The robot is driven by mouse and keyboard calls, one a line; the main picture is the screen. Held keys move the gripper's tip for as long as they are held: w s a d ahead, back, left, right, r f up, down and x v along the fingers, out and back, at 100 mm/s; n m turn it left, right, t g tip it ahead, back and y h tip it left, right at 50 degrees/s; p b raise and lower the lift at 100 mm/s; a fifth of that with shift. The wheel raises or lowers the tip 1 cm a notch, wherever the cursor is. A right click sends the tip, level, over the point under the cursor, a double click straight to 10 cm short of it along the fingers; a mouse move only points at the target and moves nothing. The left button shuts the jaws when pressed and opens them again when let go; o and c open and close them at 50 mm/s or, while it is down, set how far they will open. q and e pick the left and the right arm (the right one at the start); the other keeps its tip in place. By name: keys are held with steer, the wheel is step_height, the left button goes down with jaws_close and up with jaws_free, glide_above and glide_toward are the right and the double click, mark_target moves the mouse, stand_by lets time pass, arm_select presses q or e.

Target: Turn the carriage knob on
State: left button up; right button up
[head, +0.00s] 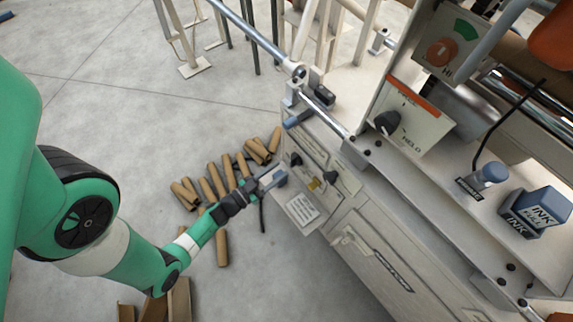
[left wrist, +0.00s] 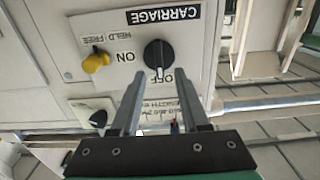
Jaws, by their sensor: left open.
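The carriage knob (left wrist: 158,58) is a round black knob with a pale pointer line, on a pale panel under the upside-down word CARRIAGE in the left wrist view. Its pointer end is at the OFF label, partly covered; the ON label is to its left. My left gripper (left wrist: 160,78) is open, its two fingers reaching toward the knob, one tip to each side of its lower part in the picture. I cannot tell whether they touch it. In the head view my left gripper (head: 272,179) is at the machine's front panel and seems to hide this knob.
A yellow knob (left wrist: 96,60) marked HELD and FREE sits left of the carriage knob, with another black knob (left wrist: 98,117) nearby. A chrome rail (head: 325,108) runs above the panel. Cardboard tubes (head: 212,182) lie on the floor beside the forearm.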

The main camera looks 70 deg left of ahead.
mark_target(294, 161)
arm_select(q)
steer(key=b+x, duration=0.1)
steer(key=x, duration=0.3)
jaws_close()
